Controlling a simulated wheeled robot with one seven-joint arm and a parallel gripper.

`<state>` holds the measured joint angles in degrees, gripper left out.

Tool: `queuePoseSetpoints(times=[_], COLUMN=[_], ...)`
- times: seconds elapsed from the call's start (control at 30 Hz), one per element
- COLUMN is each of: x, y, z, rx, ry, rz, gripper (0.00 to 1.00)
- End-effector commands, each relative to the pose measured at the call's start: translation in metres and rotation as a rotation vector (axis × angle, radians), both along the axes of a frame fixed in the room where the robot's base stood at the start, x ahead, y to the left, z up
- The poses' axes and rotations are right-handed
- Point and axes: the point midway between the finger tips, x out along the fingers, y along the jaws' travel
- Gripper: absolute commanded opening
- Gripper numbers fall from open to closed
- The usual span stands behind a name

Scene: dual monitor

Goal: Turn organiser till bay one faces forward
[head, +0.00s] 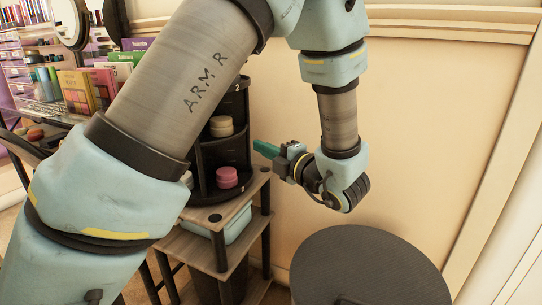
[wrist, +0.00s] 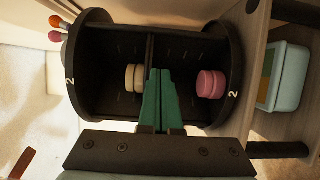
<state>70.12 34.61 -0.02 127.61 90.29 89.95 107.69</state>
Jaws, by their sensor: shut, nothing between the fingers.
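The organiser (head: 205,158) is a black round tower on a small wooden side stand, partly hidden behind my arm in the head view. A white "2" shows on its upper part and again at its base. Its open bay holds a cream jar (head: 221,126) on the upper shelf and a pink jar (head: 227,177) on the lower one. In the wrist view the organiser (wrist: 110,40) lies sideways, with a "2" at both ends. My gripper (head: 258,147) has green fingers, shut and empty, right of the organiser. In the wrist view the fingers (wrist: 158,75) point at the shelf divider; contact cannot be told.
The wooden stand (head: 262,177) has a light blue bin (head: 238,224) on its lower shelf. A dark round stool top (head: 370,268) is at front right. Colourful boxes (head: 85,90) and a round mirror stand at left. The wall behind my gripper is bare.

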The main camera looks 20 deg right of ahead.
Motion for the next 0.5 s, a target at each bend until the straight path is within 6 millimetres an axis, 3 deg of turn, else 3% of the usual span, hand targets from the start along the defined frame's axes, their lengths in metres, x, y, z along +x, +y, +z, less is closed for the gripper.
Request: queuePoseSetpoints(times=[0.23,0.5], x=[0.048,0.076], y=[0.018,0.001], z=[-0.002,-0.002], rx=[-0.001,0.0], ry=[-0.001,0.0], rz=[0.004,0.001], gripper=[0.0,0.0])
